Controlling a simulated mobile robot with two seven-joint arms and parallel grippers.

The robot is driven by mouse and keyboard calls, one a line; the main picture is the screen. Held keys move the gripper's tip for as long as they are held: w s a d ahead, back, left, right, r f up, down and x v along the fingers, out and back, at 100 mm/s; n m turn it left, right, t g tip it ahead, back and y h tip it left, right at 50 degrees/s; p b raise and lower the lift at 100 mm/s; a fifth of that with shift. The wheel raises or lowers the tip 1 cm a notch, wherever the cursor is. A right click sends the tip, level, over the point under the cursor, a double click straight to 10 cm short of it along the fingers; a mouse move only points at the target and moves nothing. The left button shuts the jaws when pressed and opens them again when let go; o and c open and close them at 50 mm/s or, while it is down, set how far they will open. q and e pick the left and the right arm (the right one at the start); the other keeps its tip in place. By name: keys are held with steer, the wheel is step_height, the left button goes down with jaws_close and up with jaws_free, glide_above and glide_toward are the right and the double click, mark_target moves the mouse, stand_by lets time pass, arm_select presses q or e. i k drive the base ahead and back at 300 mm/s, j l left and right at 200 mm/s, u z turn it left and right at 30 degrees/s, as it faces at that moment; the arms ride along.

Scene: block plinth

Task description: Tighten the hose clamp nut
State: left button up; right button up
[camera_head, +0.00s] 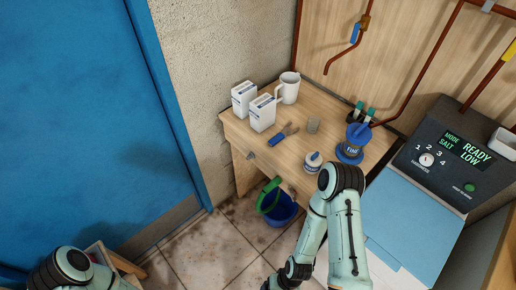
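I cannot make out a hose clamp or its nut in this view. A tool with blue handles and grey jaws, like pliers (284,134), lies on the wooden bench. Copper-brown pipes (433,62) run along the wood-panelled wall, one ending in a fitting with a blue lever (355,34). My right arm rises at the bottom centre, bends, and folds back down; its gripper is beyond the bottom edge. Only a bent part of my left arm shows at the bottom left; its gripper is out of view.
A blue bucket (281,212) stands below. A grey panelled appliance (440,160) is right; a blue door (80,110) left.

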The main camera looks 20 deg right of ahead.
mark_target(292, 195)
steer(key=z, duration=1.25)
